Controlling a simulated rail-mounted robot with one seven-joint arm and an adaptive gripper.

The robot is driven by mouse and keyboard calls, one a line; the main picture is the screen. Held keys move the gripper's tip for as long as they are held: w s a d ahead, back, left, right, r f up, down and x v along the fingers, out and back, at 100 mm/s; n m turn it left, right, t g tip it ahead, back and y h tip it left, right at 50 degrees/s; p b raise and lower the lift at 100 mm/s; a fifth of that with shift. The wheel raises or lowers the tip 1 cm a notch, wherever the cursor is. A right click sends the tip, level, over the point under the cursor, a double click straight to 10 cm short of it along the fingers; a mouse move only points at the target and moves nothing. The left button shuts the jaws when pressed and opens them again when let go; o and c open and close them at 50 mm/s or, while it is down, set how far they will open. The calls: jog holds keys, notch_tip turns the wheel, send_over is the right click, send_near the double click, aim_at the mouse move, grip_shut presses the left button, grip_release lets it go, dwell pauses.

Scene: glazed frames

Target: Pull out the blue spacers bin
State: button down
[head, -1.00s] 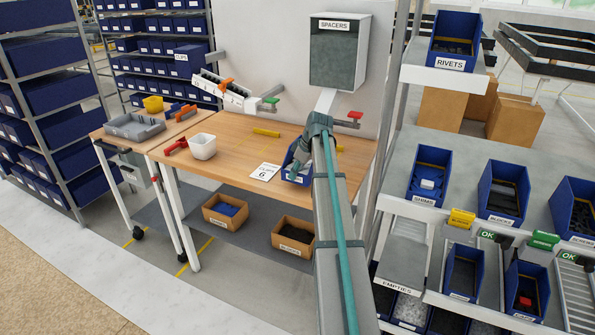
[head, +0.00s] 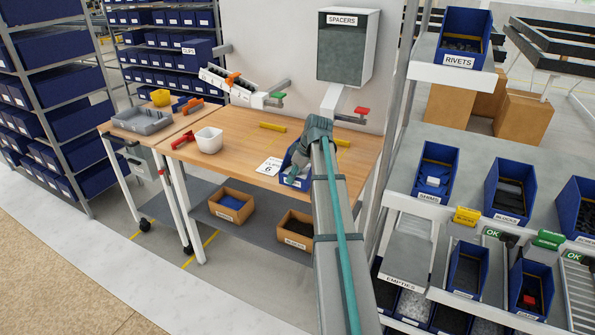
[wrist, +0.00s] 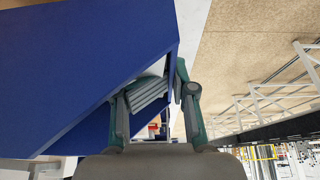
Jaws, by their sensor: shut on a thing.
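A small blue bin (head: 297,184) with a white front label sits at the front right of the wooden workbench, just right of a white card marked 6 (head: 269,166). Its label is too small to read. My gripper (head: 298,163) reaches down over the bin, partly hiding it. In the wrist view the blue bin (wrist: 75,65) fills the left side, and my gripper (wrist: 165,90) is shut on its wall, with one finger on each side. The bin's contents are hidden. A grey dispenser labelled SPACERS (head: 345,55) hangs above the back of the bench.
A white cup (head: 208,141) and yellow bars (head: 272,127) lie on the bench. Two cardboard bins (head: 231,207) sit on the shelf below. Labelled blue bins, including RIVETS (head: 461,42), stand on racks at right. Floor in front of the bench is clear.

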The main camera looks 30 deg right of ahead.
jog(key=s+a, duration=0.2)
jog(key=a, duration=0.1)
jog(key=s+a, duration=0.1)
jog(key=a, duration=0.1)
jog(key=shift+p, duration=0.4)
jog(key=shift+w+a, duration=0.1)
